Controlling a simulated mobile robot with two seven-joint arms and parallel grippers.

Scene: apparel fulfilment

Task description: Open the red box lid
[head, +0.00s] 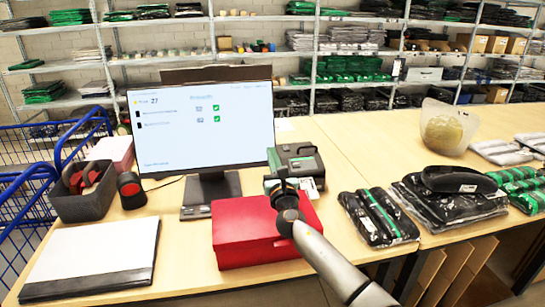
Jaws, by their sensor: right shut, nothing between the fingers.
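The red box (245,232) stands on the table in front of the monitor, in the middle of the head view. Its lid looks closed, with the flat top facing up. My right arm comes in from the lower right and crosses over the right part of the box. My right gripper (275,184) is shut and empty at the far right edge of the lid. I cannot tell whether it touches the lid. The arm hides part of the box's right side. My left gripper is not in view.
A monitor (205,130) stands behind the box, with a printer-like device (300,162) behind the gripper. Bagged garments (378,217) lie to the right. A white-topped folder (95,255) and a dark bin (85,200) are on the left.

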